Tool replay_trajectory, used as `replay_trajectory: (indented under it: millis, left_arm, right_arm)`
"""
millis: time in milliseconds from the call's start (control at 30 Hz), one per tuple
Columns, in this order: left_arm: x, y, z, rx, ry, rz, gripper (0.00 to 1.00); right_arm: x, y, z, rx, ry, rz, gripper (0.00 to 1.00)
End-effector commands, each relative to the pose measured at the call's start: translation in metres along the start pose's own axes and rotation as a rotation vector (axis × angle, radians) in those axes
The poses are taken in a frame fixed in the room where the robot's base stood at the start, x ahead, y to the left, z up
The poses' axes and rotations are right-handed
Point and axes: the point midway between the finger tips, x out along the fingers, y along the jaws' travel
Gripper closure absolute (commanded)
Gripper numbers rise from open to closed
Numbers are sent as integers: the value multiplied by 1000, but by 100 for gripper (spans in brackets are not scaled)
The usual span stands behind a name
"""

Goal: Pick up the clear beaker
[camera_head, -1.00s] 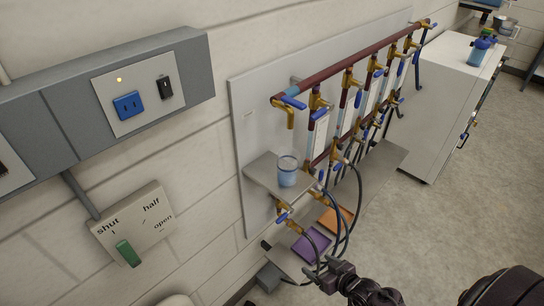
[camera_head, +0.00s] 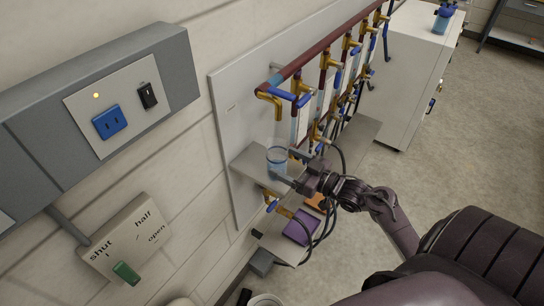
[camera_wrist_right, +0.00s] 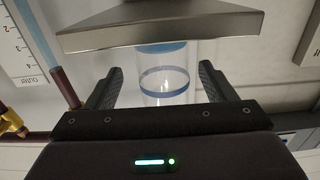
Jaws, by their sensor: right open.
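The clear beaker (camera_head: 277,158) has a blue rim and stands upright on a small grey shelf (camera_head: 246,166) on the wall panel. My right gripper (camera_head: 290,168) is open at the shelf, its fingers reaching to the beaker from the right. In the right wrist view, which looks upside down, the beaker (camera_wrist_right: 164,88) shows between the two open fingers, with a small gap on each side. The shelf (camera_wrist_right: 160,27) shows above it there. My left gripper is not in view.
Brass valves with blue handles (camera_head: 304,100) and a red pipe (camera_head: 325,42) run along the panel beside the shelf. Dark hoses (camera_head: 326,228) hang below my right gripper. A purple block (camera_head: 300,229) lies on the lower ledge. A wall switch (camera_head: 128,240) is at the left.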

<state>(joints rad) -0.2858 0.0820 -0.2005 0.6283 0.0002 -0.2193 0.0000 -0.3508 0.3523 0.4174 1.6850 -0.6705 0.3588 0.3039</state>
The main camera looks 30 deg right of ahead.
Motion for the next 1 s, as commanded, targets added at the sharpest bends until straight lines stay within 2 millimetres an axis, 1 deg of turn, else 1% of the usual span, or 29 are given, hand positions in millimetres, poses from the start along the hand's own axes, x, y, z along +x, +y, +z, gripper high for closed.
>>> replay_trajectory:
  millis: [67,267,400,500,667,700,1000]
  left_arm:
    - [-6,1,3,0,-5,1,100]
    - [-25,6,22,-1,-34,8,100]
    - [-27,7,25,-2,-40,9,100]
    - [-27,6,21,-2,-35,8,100]
    - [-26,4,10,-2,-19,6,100]
    - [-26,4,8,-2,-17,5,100]
    - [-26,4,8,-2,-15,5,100]
  right_arm:
    - [9,0,-4,1,1,1,23]
    - [39,-4,-11,3,2,0,23]
    - [54,-3,-6,2,0,2,23]
    - [58,-4,-4,0,-2,2,23]
    - [58,-4,-4,0,-3,2,23]
    - [58,-4,-4,0,-3,2,24]
    - [58,-4,-4,0,-2,1,64]
